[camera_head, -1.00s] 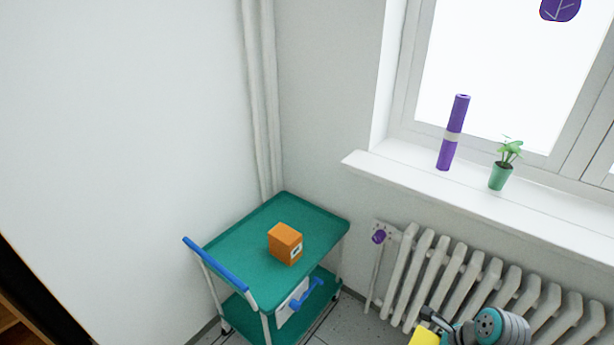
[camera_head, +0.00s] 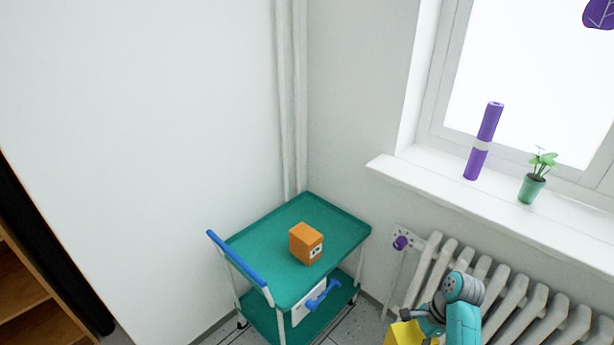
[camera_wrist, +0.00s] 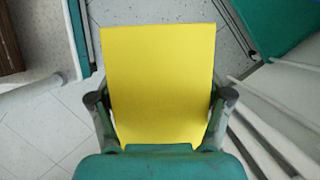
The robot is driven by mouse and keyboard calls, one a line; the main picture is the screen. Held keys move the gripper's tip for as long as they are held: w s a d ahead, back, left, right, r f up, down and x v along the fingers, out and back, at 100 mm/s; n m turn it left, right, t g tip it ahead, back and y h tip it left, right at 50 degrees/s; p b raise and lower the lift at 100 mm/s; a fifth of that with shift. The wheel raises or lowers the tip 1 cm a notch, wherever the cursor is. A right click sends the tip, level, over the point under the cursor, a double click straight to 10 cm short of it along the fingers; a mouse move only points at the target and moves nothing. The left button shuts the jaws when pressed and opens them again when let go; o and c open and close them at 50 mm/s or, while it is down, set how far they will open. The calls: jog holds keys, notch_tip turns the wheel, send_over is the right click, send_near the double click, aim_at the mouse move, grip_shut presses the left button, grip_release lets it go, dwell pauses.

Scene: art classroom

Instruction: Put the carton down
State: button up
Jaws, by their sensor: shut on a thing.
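The yellow carton (camera_head: 402,334) is at the bottom edge of the head view, partly cut off. In the wrist view the carton (camera_wrist: 160,75) shows as a broad, plain yellow face. My gripper (camera_wrist: 161,100) is shut on it, with one finger at each side. In the head view my gripper (camera_head: 430,326) is beside the carton, in front of the radiator and to the right of the green cart (camera_head: 265,250). The carton is held in the air, clear of the cart top. Its lower part is hidden.
An orange box (camera_head: 306,244) stands on the cart's upper tray, with bare room around it. The cart has a blue handle (camera_head: 240,268). A radiator (camera_head: 500,300) is under the windowsill, which holds a purple roll (camera_head: 483,142) and a potted plant (camera_head: 536,178).

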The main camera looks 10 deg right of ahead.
jog(key=w+a+f+n+g+h, duration=0.1)
jog(key=w+a+n+g+h, duration=0.1)
jog(key=w+a+n, duration=0.4)
jog(key=w+a+f+n+g+h, duration=0.1)
jog(key=w+a+n+g+h, duration=0.1)
jog(key=w+a+n, duration=0.3)
jog(key=a+n, duration=0.4)
jog(key=n, duration=0.3)
jog(key=shift+w+a+f, duration=0.2)
jog(key=shift+w+f, duration=0.15)
jog(key=shift+s, duration=0.1)
